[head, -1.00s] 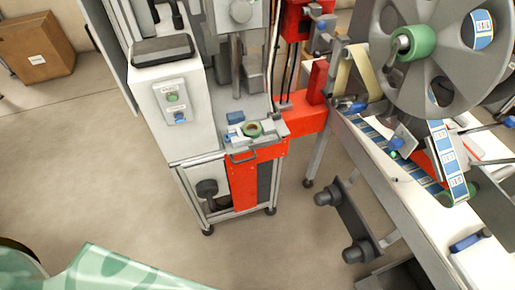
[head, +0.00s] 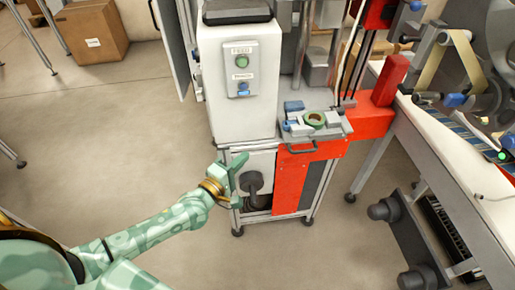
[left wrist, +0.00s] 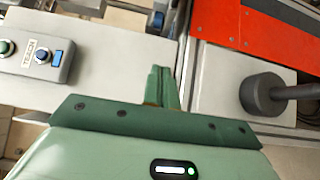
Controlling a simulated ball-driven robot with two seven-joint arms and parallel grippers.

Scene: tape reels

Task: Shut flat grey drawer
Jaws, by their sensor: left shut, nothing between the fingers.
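The flat grey drawer (head: 340,130) is a shallow tray at the front of the machine, above the orange panel. A dark bar handle (head: 302,149) is on its front. A green ring (head: 314,120) and blue pieces (head: 293,106) lie on it. It looks pulled forward, but I cannot tell how far. My left gripper (head: 239,163) is shut and empty, left of the handle and apart from it, in front of the cabinet's lower left. In the left wrist view its closed fingers (left wrist: 160,86) point toward the white cabinet. The drawer is not clearly seen there. My right gripper is out of view.
A button box (head: 240,70) is on the white cabinet above my left gripper. A dark round knob (head: 252,182) is in the frame below. A long white bench (head: 440,150) with reels stands at right.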

